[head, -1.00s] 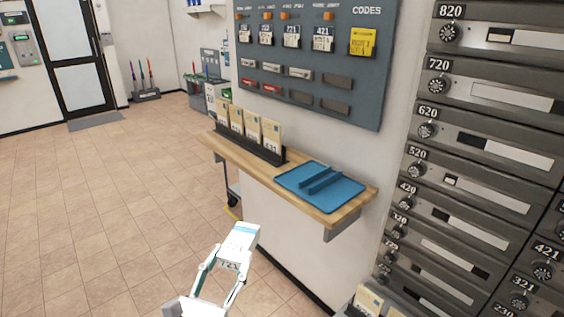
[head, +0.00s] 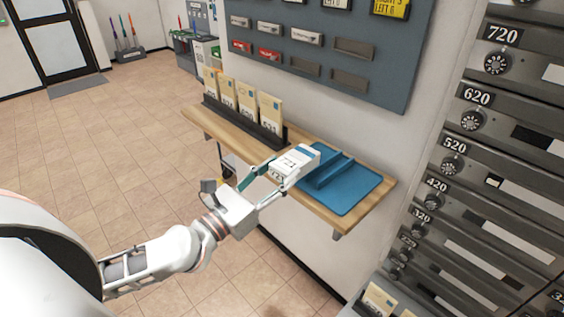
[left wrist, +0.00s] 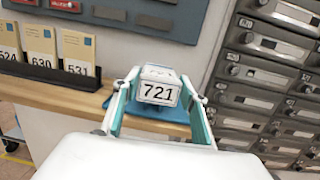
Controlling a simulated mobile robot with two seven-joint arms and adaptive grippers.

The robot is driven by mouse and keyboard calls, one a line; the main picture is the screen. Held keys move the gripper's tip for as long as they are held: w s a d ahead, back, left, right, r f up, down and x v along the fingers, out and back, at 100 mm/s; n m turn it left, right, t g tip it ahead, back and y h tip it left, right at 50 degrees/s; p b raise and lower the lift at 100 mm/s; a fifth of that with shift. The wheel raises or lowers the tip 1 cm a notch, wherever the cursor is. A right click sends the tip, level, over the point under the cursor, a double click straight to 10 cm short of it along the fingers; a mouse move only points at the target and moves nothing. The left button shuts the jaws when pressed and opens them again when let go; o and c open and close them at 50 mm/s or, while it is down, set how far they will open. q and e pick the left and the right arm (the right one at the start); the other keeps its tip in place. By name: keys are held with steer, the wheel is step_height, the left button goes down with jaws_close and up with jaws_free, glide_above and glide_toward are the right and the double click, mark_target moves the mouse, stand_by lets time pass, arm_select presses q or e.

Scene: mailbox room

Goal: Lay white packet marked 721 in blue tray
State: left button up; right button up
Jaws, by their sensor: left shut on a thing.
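The white packet marked 721 (head: 295,164) is held between the fingers of my left gripper (head: 275,180). In the left wrist view the packet (left wrist: 158,92) shows its 721 label between the two teal fingers of the gripper (left wrist: 158,100). The blue tray (head: 352,192) lies on the wooden shelf, with a raised blue bar across it. In the head view the packet overlaps the tray's left edge; its height above the tray is hard to tell. In the left wrist view the tray (left wrist: 178,128) is partly hidden behind the packet and fingers. My right gripper is not in view.
The wooden shelf (head: 215,131) carries a dark rack (head: 240,122) of several tan envelopes left of the tray. A grey codes board (head: 375,78) hangs above. Grey numbered mailboxes (head: 480,190) stand at the right. The tray's right part is bare.

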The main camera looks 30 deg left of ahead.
arm_select(q)
steer(key=shift+w+d+r+m+h, duration=0.15)
steer(key=shift+r+h, duration=0.1)
steer(key=shift+r, duration=0.2)
steer(key=shift+w+a+r+m+h, duration=0.15)
steer(key=shift+r+h, duration=0.1)
steer(key=shift+r, duration=0.15)
steer(key=shift+w+d+f, duration=0.2)
steer(key=shift+w+d, duration=0.05)
steer(key=shift+w, duration=0.1)
steer(key=b, duration=0.2)
glide_above(307, 189)
steer(key=f, duration=0.3)
steer(key=shift+s+a+f, duration=0.15)
steer(key=shift+s+f, duration=0.05)
steer(key=shift+s, duration=0.05)
steer(key=shift+w+f+b, duration=0.3)
steer(key=shift+f+b, duration=0.25)
steer(key=shift+f, duration=0.35)
steer(key=shift+f+b, duration=0.8)
steer(key=shift+f, duration=0.15)
steer(key=o, duration=1.1)
steer(key=shift+o, duration=0.2)
